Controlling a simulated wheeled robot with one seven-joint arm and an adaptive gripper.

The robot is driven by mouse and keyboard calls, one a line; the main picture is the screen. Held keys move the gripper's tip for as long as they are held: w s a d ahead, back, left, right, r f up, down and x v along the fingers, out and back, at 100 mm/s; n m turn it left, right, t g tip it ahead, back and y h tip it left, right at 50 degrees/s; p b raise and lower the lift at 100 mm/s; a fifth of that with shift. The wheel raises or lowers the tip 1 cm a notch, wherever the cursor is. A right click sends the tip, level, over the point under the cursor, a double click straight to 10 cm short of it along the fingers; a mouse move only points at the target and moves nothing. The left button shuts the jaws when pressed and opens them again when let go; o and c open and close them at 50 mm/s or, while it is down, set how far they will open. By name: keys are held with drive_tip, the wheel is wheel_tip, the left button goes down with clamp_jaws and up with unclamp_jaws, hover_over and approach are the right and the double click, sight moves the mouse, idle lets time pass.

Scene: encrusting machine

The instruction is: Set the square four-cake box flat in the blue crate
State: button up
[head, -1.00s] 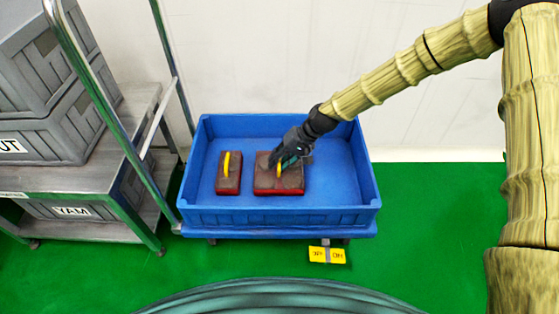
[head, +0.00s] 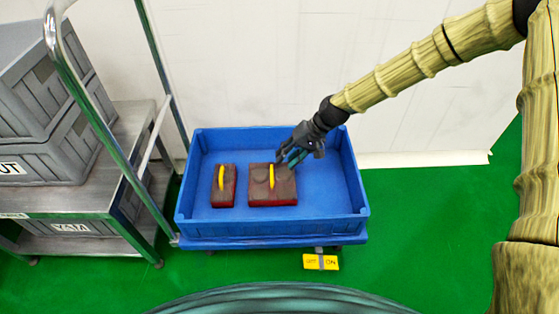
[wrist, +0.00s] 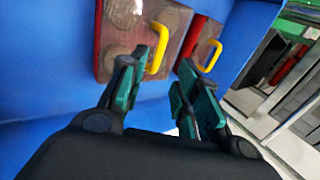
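The square cake box (head: 285,186), brown-topped with red sides and a yellow handle (head: 271,176), lies flat on the floor of the blue crate (head: 325,228). In the wrist view the square box (wrist: 122,38) and its yellow handle (wrist: 158,48) show just beyond my fingertips. My gripper (head: 284,160) is just above and to the right of the handle, apart from it. In the wrist view my gripper (wrist: 157,72) has its fingers spread with nothing between them. The round shapes under the box's top are blurred.
A narrower box (head: 223,186) with a yellow handle lies in the crate, left of the square one. The crate's right side is clear. A metal shelf cart (head: 125,160) with grey crates (head: 50,150) stands at left.

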drive_tip(key=shift+p+v, duration=0.35)
drive_tip(key=shift+v, duration=1)
